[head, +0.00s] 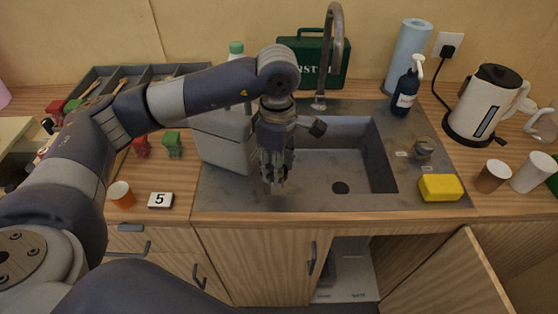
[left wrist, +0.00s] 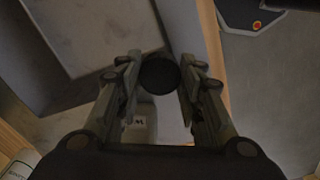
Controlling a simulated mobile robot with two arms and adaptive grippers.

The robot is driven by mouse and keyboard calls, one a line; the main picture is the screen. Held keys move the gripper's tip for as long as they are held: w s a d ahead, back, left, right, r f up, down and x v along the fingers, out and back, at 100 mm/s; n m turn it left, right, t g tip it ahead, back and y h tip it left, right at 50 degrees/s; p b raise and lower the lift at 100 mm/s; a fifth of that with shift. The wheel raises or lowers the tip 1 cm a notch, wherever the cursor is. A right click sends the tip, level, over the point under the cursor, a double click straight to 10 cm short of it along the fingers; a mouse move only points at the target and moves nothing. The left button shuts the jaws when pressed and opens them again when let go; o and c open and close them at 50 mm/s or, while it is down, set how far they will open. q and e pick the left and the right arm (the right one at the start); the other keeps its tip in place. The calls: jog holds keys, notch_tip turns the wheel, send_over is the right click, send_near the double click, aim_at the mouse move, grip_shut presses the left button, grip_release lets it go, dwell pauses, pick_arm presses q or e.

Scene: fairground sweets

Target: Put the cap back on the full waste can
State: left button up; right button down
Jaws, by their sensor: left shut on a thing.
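My left gripper (head: 272,182) hangs fingers down over the front left part of the sink. It also shows in the left wrist view (left wrist: 160,80), shut on a round black cap (left wrist: 160,73) between its fingertips. A pale grey can (head: 222,140), which looks like the waste can, stands at the sink's left side, just left of the gripper. My arm and gripper hide part of it, and its mouth cannot be made out. The cap is apart from it as far as I can tell. My right gripper is not in view.
The sink basin (head: 315,188) is empty beside the gripper. A tall tap (head: 335,45) rises behind it. A yellow sponge (head: 440,187) lies to the right. A cabinet door (head: 450,280) hangs open below.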

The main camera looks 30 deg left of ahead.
pick_arm(q)
jog(key=m, duration=0.1)
jog(key=s+m, duration=0.1)
jog(key=m, duration=0.1)
jog(key=shift+s+d+r, duration=0.1)
jog(key=shift+s+d, duration=0.15)
jog(key=shift+s, duration=0.05)
jog(key=s+m, duration=0.2)
jog(key=m, duration=0.2)
jog(key=s+m, duration=0.2)
jog(key=m, duration=0.2)
jog(key=s+d+m, duration=0.1)
jog(key=s+m, duration=0.1)
jog(key=m, duration=0.3)
jog(key=shift+s, duration=0.15)
jog(key=shift+s+m, duration=0.6)
jog(key=shift+m, duration=0.6)
